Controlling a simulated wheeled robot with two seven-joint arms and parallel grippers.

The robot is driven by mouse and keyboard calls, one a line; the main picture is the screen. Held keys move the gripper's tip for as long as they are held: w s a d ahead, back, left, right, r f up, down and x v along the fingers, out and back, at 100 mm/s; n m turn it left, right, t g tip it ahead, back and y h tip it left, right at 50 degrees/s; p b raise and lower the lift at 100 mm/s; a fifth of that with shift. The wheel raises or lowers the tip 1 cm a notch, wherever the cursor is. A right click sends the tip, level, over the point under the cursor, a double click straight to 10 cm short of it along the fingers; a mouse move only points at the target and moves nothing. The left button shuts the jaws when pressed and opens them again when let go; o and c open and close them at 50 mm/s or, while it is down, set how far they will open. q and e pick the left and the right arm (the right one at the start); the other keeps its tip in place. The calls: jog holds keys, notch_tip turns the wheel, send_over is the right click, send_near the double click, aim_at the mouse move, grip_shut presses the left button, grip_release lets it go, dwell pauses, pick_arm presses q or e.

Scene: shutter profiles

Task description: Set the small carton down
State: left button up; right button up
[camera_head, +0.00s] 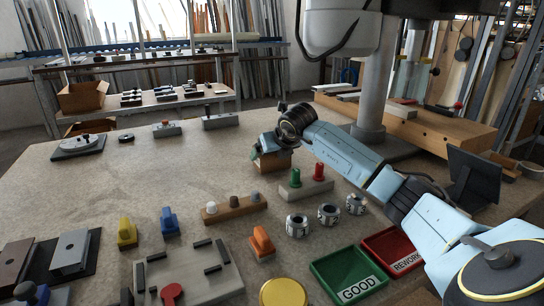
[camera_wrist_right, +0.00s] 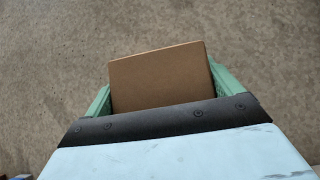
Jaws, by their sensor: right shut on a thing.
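The small brown carton (camera_head: 275,162) is at the far middle of the table in the head view, partly hidden by my right gripper (camera_head: 263,151). In the right wrist view the carton (camera_wrist_right: 158,78) sits between the two green fingers of my right gripper (camera_wrist_right: 165,90), one finger on each side. The gripper is shut on it. The carton's flat top face shows, slightly turned. The table surface shows around it. I cannot tell whether its underside touches the table. My left gripper is not in view.
A grey block with green and red knobs (camera_head: 307,188) stands just nearer than the carton. A wooden strip with round pegs (camera_head: 235,208) lies nearer left. Green (camera_head: 348,276) and red (camera_head: 392,248) trays are at the front right. The table left of the carton is clear.

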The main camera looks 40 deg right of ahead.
jog(key=shift+f, duration=0.1)
jog(key=shift+f, duration=0.1)
jog(key=o, duration=1)
jog(key=shift+f, duration=0.1)
jog(key=shift+c, duration=0.2)
